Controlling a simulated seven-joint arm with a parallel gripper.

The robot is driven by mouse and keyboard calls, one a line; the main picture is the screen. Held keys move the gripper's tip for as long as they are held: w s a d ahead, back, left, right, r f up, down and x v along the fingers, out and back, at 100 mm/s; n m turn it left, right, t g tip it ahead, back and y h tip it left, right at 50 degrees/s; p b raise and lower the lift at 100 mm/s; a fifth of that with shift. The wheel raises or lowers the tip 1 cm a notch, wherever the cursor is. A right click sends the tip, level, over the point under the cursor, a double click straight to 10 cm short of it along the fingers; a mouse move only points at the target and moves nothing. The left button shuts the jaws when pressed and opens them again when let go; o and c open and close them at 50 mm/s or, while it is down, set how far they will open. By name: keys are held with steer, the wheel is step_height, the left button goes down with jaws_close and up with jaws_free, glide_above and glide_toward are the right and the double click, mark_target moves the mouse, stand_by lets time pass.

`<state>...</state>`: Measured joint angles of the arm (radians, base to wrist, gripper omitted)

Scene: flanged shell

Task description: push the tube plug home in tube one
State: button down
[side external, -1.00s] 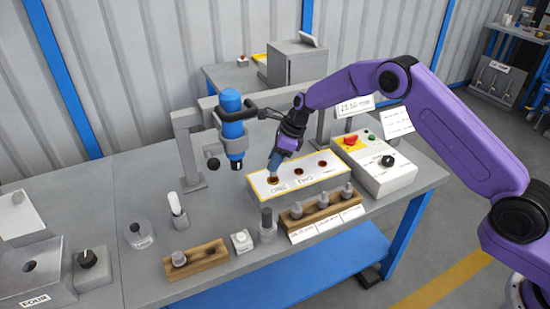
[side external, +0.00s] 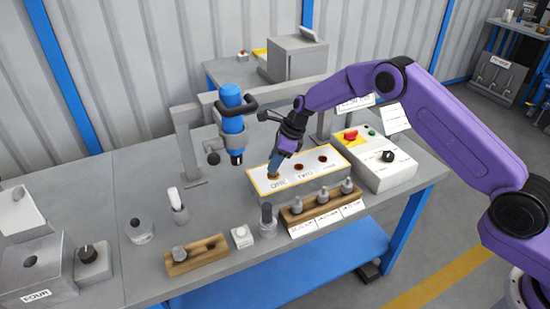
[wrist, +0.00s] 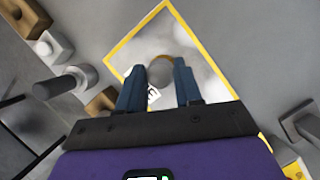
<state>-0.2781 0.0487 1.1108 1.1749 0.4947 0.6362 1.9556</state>
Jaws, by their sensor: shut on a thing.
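The white top plate (side external: 318,174) with a yellow border carries dark round openings with brown rims. Tube one (side external: 273,178) is at its left end, by the label ONE. My gripper (side external: 275,170) points down at tube one, with its blue fingers close above the rim. In the wrist view, my gripper (wrist: 160,85) is shut on the tube plug (wrist: 160,73), a grey round piece between the fingertips. A brown rim (wrist: 172,60) shows just behind it. The fingers hide the plug in the side view, and how deep it sits cannot be told.
A wooden rack (side external: 318,205) with several grey plugs stands in front of the plate. A blue tool (side external: 231,112) hangs in a stand to the left. Another wooden block (side external: 197,256) lies front left.

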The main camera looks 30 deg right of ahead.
steer(key=shift+f, duration=1.35)
steer(key=c, duration=0.7)
jaws_free()
steer(key=v, duration=1.7)
steer(key=shift+r, duration=0.25)
